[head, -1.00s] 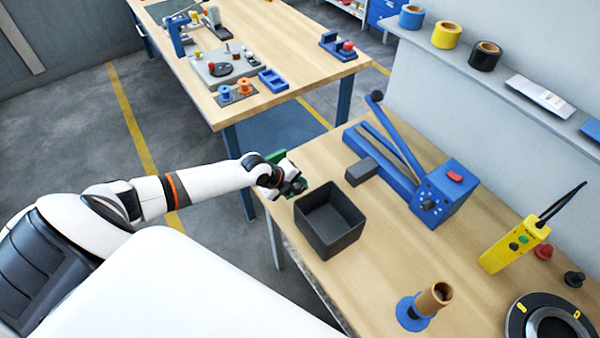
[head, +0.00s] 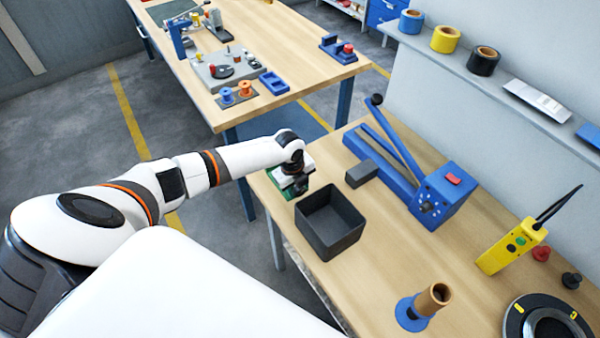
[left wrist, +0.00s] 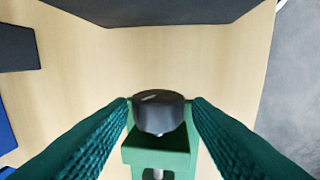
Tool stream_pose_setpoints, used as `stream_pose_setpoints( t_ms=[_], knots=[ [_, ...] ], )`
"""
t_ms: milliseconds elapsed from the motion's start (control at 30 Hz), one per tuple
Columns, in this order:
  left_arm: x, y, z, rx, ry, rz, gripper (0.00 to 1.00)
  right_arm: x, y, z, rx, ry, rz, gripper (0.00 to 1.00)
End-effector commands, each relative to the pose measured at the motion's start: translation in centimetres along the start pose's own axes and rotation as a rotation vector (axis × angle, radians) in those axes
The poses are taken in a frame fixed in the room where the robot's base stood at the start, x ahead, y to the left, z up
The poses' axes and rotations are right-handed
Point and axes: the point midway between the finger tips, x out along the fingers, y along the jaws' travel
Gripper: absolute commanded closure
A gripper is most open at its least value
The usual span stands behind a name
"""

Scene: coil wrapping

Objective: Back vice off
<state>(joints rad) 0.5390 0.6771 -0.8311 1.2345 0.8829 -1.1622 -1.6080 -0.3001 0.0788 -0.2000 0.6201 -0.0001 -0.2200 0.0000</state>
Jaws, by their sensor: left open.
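A green vice (head: 304,193) stands at the near left corner of the wooden bench, mostly hidden under my left gripper (head: 293,185) in the head view. In the left wrist view the vice's green body (left wrist: 160,153) shows below a dark round knob (left wrist: 158,112). My left gripper (left wrist: 160,104) is open, with one teal ribbed finger on each side of the knob. The fingertips lie close to the knob's sides; whether they touch it I cannot tell. My right gripper is not in view.
A dark open bin (head: 330,222) stands close to the vice. A dark block (head: 361,173) and a blue lever tool (head: 437,195) lie beyond it. A yellow handheld device (head: 512,247) and a blue-based post (head: 424,306) are farther right. Bare bench top lies between them.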

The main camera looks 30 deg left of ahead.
Motion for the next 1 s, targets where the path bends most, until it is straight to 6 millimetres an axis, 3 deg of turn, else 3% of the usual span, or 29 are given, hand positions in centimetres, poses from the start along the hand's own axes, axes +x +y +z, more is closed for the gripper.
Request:
stream_pose_setpoints(
  t_ms=[200,467,767,1000],
  knots=[
    [0.2,0.5,0.1,-0.001,-0.001,-0.161,0.55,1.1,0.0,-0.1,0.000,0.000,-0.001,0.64],
    [0.1,0.4,0.0,0.000,-0.001,-0.170,0.55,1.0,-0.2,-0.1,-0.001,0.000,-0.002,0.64],
    [1.1,1.2,0.1,0.000,0.000,-0.427,0.55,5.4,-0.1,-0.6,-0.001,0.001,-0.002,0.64],
    [0.3,1.1,0.0,0.000,-0.001,-0.490,0.55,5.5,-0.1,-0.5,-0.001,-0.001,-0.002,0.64]
  ],
)
